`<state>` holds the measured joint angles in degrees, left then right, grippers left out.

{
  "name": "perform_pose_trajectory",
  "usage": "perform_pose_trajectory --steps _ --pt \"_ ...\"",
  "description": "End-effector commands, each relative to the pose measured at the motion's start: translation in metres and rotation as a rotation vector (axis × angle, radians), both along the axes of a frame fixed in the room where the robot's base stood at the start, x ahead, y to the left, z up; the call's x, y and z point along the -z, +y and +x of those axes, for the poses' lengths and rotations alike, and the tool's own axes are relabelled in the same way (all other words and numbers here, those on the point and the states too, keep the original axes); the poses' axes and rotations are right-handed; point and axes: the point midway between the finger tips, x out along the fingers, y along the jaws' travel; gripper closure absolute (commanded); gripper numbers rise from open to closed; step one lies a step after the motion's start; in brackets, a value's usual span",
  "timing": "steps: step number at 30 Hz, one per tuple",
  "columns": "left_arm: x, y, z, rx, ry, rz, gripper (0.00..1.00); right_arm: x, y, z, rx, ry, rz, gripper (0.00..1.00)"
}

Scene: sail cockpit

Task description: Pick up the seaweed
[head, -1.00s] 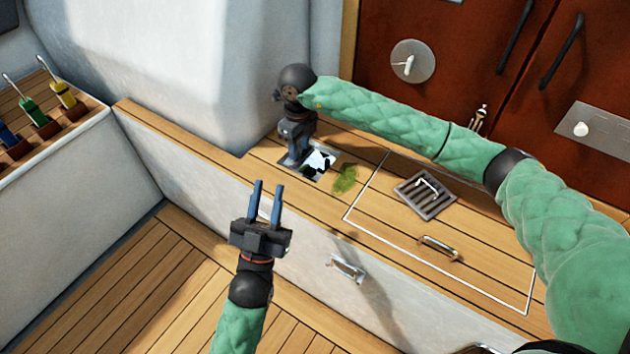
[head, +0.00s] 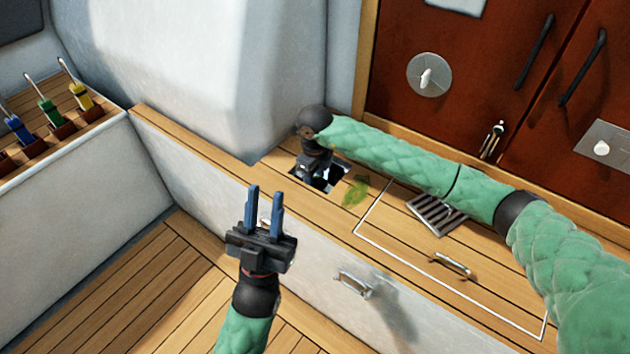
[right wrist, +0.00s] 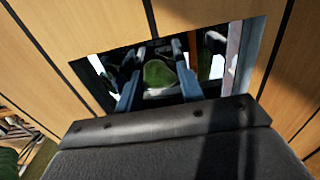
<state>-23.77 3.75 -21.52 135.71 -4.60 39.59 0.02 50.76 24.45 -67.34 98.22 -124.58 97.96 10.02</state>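A flat, leafy green patch, seemingly the seaweed (head: 356,190), lies on the wooden bench top just right of a square opening (head: 333,178). My right gripper (head: 311,178) points down at the left part of this opening, left of the patch and apart from it. In the right wrist view, its two blue-grey fingers (right wrist: 157,88) stand apart over the opening. A dark green shape (right wrist: 159,74) shows between them; I cannot tell whether it is seaweed or a reflection. My left gripper (head: 265,192) is open and empty in front of the bench.
A metal grate (head: 437,213) and a hatch handle (head: 452,264) are on the bench to the right. Another handle (head: 354,283) sticks out of the bench front. Red-brown doors (head: 470,80) stand behind. Coloured-handled tools (head: 50,110) sit in a rack at left.

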Motion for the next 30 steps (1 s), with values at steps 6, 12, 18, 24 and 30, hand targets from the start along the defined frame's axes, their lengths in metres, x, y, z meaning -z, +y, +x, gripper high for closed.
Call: perform_pose_trajectory --steps 6,12,18,24,30 --pt "-0.001 0.0 -0.001 0.0 -0.004 -0.001 0.72 0.001 0.0 0.0 0.0 0.0 0.0 0.62" --pt "0.0 0.0 -0.001 0.0 -0.002 0.0 0.72 0.001 0.0 0.0 0.0 0.0 0.0 0.89" --pt "0.001 0.0 -0.001 0.001 0.0 0.002 0.72 0.0 0.0 0.0 0.001 0.0 0.0 0.89" --pt "0.003 -0.001 0.003 0.002 0.02 0.005 0.72 -0.01 0.0 0.001 0.0 -0.001 0.0 0.89" --pt "0.038 -0.01 0.026 0.007 0.163 0.04 0.72 -0.041 0.0 0.001 0.001 -0.002 0.0 0.89"
